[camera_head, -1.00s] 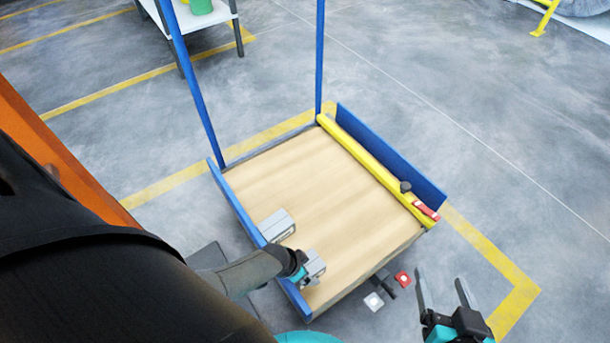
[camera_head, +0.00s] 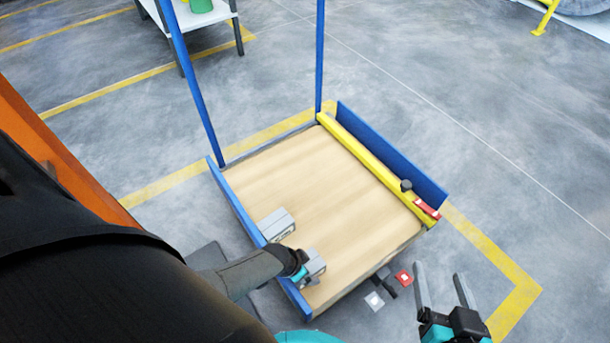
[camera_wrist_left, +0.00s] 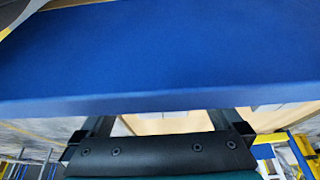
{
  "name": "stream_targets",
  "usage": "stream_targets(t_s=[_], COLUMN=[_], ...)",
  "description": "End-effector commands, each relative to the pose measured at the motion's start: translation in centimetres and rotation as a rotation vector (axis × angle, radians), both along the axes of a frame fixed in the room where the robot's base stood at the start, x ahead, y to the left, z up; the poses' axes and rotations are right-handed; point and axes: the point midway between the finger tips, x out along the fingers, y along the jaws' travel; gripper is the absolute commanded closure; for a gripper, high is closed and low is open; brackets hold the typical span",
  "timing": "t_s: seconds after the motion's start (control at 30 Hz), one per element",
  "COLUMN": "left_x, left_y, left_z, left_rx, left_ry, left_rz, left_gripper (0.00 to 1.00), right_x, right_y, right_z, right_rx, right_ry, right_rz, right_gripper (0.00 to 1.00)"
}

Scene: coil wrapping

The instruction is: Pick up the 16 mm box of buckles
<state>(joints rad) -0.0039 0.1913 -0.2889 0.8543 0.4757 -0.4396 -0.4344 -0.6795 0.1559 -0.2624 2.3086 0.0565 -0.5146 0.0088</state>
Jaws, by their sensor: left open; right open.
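Two grey boxes lie along the left side of the cart's wooden deck, a farther box (camera_head: 277,225) and a nearer box (camera_head: 314,266). Their markings are too small to read, so I cannot tell which is the 16 mm box. My left gripper (camera_head: 301,274) is at the nearer box, over the cart's blue left side board. Its fingertips are partly hidden in the head view. In the left wrist view its fingers (camera_wrist_left: 163,122) are apart, partly covered by the blue board (camera_wrist_left: 160,60). My right gripper (camera_head: 443,292) is open and empty, right of the cart.
The cart's wooden deck (camera_head: 330,190) is mostly clear. A yellow bar (camera_head: 370,165) runs along the right blue board (camera_head: 395,160), with a red tool (camera_head: 427,209) at its near end. A red item (camera_head: 404,278) and a white item (camera_head: 374,301) show beyond the deck's near edge.

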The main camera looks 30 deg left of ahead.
Motion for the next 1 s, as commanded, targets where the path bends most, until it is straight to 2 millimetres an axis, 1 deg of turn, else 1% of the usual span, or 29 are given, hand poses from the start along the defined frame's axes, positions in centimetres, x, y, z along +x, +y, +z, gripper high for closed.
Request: stream_targets(t_s=[0.23,0.27,1.0], left_x=[0.02,0.02,0.00], left_y=[0.03,0.03,0.05], left_z=[-0.02,-0.02,-0.02], left_rx=[0.000,0.000,0.001], left_ry=[0.000,0.000,0.000], left_rz=[0.000,0.000,-0.001], left_gripper=[0.00,0.01,0.84], right_x=[0.01,0.01,0.00], right_y=[0.00,0.00,0.00], right_z=[0.00,0.00,-0.01], right_rx=[0.000,0.000,0.000], right_ry=[0.000,0.000,0.000], right_rz=[0.000,0.000,0.000], right_gripper=[0.26,0.26,0.26])
